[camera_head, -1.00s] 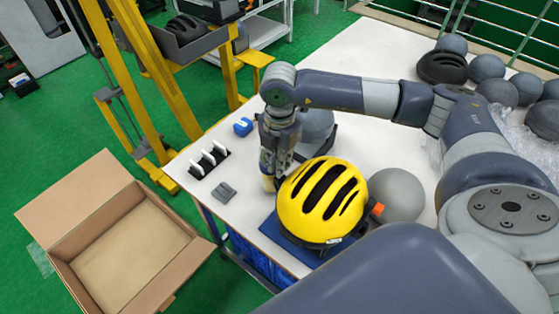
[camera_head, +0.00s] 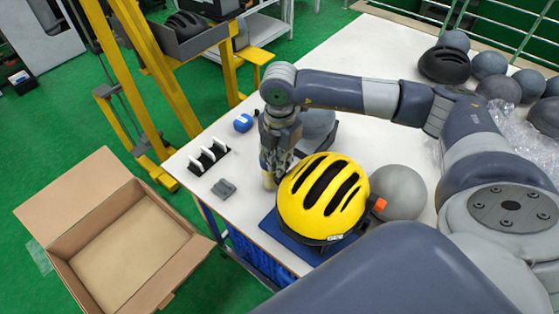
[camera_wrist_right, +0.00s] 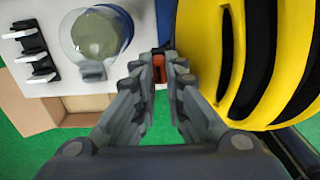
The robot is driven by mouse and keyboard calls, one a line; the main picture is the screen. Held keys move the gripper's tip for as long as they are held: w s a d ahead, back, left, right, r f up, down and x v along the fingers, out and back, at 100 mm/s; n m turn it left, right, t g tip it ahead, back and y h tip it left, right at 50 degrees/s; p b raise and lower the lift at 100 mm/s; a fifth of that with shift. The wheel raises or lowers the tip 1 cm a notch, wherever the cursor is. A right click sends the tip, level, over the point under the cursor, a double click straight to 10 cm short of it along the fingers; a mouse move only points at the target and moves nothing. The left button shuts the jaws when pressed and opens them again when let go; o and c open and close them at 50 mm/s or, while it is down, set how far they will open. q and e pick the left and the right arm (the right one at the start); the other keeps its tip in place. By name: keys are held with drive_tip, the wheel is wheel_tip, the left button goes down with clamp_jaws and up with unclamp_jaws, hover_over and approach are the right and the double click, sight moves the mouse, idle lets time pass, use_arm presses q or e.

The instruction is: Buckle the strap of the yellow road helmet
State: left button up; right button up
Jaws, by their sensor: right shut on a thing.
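The yellow helmet (camera_head: 350,190) with dark vents sits on a blue mat (camera_head: 268,229) near the table's front edge. It also fills the right of the wrist view (camera_wrist_right: 210,50). An orange buckle part (camera_head: 380,204) sticks out at the helmet's right side in the head view. My right gripper (camera_wrist_right: 159,72) points down beside the helmet's left side, shut on a small red-orange buckle piece (camera_wrist_right: 159,66). In the head view that gripper (camera_head: 273,172) hides the piece. The straps are mostly hidden. My left gripper is not in view.
A white-pronged rack (camera_head: 208,158), a grey block (camera_head: 223,188) and a blue item (camera_head: 243,123) are on the left of the table. A grey ball (camera_head: 398,190) is right of the helmet. An open cardboard box (camera_head: 80,235) stands left.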

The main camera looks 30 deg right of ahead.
drive_tip(key=shift+f, duration=0.2)
drive_tip(key=o, duration=0.8)
drive_tip(key=shift+r, duration=0.1)
wheel_tip(320, 180, up, 12)
idle(0.4)
